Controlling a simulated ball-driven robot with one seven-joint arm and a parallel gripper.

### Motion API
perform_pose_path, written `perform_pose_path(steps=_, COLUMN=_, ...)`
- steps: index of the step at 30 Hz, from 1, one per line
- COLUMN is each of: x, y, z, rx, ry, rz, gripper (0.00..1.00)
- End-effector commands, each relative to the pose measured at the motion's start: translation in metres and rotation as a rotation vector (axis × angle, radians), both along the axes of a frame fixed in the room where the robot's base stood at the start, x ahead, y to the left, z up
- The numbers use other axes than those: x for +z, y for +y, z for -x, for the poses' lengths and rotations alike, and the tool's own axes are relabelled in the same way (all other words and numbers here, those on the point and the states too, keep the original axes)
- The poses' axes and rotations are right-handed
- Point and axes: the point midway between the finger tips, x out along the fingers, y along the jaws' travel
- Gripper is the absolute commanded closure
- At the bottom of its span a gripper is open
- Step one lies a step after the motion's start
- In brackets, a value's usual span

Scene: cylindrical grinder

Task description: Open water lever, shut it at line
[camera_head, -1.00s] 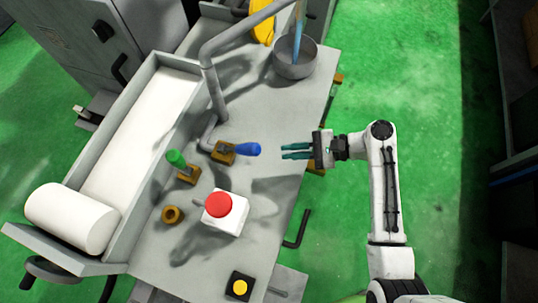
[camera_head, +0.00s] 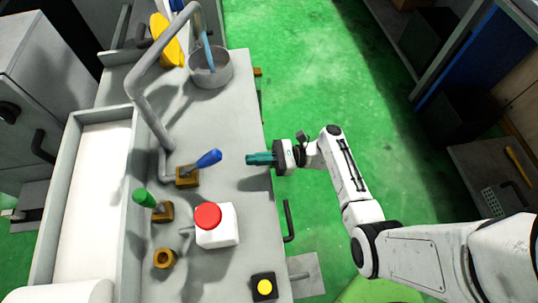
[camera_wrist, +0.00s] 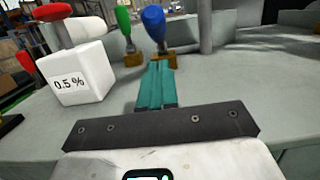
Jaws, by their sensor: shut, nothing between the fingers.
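The blue-handled lever (camera_head: 208,158) stands on a brass valve body (camera_head: 187,176) beside the bent grey pipe, its handle tilted up and to the right. In the wrist view the blue handle (camera_wrist: 153,25) is beyond my fingertips. My gripper (camera_head: 250,159) is shut and empty, right of the lever at the table's right edge, with a gap between them; its teal fingers (camera_wrist: 156,82) lie together. The grey pot (camera_head: 212,70) stands under the pipe's end, with a light blue streak (camera_head: 207,50) reaching into it. I cannot make out a line in the pot.
A green-handled lever (camera_head: 144,198) and a brass ring (camera_head: 164,258) are at the left. A white box with a red knob (camera_head: 208,216) stands in front; its face reads 0.5 % (camera_wrist: 70,85). A yellow button (camera_head: 264,287) is nearest.

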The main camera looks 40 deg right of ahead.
Motion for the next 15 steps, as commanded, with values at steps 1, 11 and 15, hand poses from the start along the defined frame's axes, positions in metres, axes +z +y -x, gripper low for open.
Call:
perform_pose_path(steps=1, x=0.003, y=0.01, z=-0.005, rx=0.004, ry=0.0, rz=0.0, gripper=1.0)
perform_pose_path(steps=11, x=0.031, y=0.039, z=-0.028, rx=0.002, ry=-0.002, rz=0.001, gripper=1.0)
perform_pose_path(steps=15, x=0.036, y=0.043, z=-0.031, rx=0.0, ry=0.001, rz=0.001, gripper=1.0)
